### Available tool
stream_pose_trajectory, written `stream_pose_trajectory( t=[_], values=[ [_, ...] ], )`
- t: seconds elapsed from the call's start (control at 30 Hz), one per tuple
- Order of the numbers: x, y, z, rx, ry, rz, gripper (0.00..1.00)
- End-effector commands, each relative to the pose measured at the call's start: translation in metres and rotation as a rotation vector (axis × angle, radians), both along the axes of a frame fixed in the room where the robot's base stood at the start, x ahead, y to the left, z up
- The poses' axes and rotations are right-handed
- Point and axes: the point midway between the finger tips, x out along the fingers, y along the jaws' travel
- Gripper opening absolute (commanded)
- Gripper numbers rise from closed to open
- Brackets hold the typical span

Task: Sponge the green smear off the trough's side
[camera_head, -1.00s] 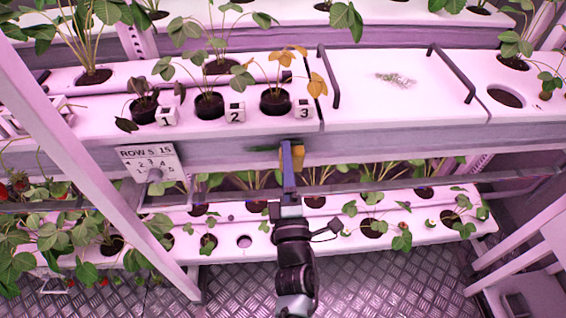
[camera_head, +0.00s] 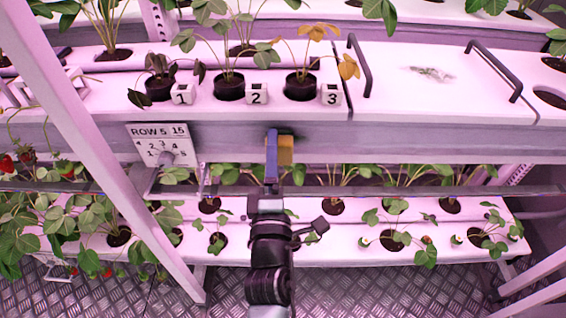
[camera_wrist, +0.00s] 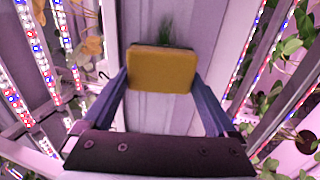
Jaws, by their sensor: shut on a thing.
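The trough (camera_head: 420,150) is a long pale channel, its side face towards me. My gripper (camera_head: 277,142) is in front of that face, below the cubes marked 2 and 3. It is shut on a yellow-orange sponge (camera_head: 286,152), which also shows between both fingers in the wrist view (camera_wrist: 161,70). The green smear (camera_wrist: 165,32) is a thin dark-green streak just past the sponge's far edge in the wrist view. In the head view only a dark bit shows around the gripper tip; the rest is hidden. I cannot tell whether the sponge touches the trough.
Potted plants and number cubes (camera_head: 257,94) stand on the trough top. A lid with black handles (camera_head: 492,70) is at the right. A ROW 5 plate (camera_head: 163,145) hangs left of my gripper. A slanted white post (camera_head: 105,150) stands left. A planted lower shelf (camera_head: 340,240) lies below.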

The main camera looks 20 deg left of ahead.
Motion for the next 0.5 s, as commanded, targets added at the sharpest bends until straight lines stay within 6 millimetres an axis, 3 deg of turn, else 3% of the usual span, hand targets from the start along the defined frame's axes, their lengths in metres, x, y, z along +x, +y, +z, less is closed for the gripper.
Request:
stream_pose_trajectory(
  t=[0.5],
  values=[
    [-0.005,0.021,-0.004,0.001,-0.002,0.001,0.48]
  ],
)
